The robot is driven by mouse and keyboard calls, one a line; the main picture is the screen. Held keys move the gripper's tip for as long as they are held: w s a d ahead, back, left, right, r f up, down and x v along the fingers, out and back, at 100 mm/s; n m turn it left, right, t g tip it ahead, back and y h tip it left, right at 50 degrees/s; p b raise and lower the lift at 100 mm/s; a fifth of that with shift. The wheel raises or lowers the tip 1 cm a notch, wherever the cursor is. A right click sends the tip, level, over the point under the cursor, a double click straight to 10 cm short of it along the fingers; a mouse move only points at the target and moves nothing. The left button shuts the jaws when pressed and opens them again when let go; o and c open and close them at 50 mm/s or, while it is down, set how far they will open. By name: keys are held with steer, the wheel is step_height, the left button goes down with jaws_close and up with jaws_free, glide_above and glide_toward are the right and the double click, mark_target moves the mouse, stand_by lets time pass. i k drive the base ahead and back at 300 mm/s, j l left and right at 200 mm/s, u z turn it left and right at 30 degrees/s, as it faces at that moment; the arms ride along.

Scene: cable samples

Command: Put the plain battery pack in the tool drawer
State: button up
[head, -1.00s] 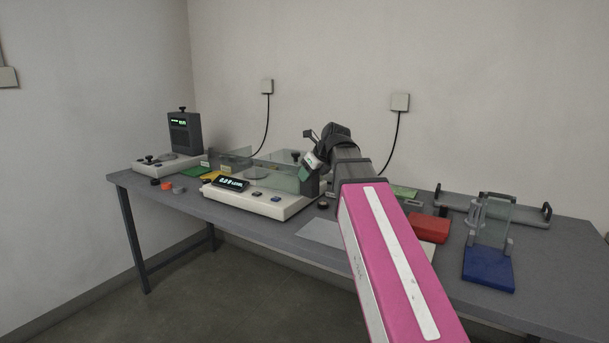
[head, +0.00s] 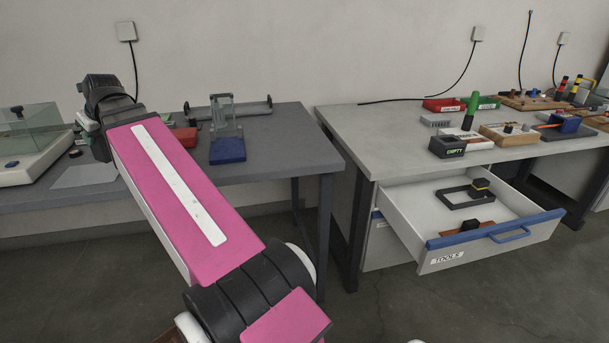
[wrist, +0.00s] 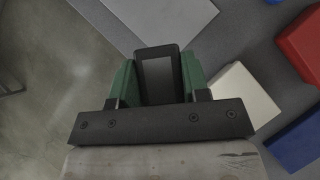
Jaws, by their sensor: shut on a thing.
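My gripper (wrist: 160,90) is shut on a dark, plain block-like pack (wrist: 160,70) with a grey face, held between its two green fingers in the wrist view. In the head view my gripper (head: 86,124) is at the far left over the grey bench, mostly hidden by my own arm. The held pack cannot be made out there. The tool drawer (head: 440,256), white with a blue front edge and a TOOLS label, is pulled open under the right-hand table, well away from my gripper. Inside are a black frame (head: 452,203) with a yellow-and-black piece and a brown-and-black item (head: 470,230).
The right-hand table (head: 370,125) carries a black box marked EMPTY (head: 446,146), red and green bins and several tool blocks. A blue-based stand (head: 228,150) is on the grey bench. A floor gap separates bench and table. The drawer has bare floor around its black items.

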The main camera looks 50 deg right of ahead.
mark_target(453, 200)
steer(key=z, duration=3)
steer(key=i+l+z, duration=0.4)
steer(key=i, duration=0.25)
steer(key=l, duration=0.1)
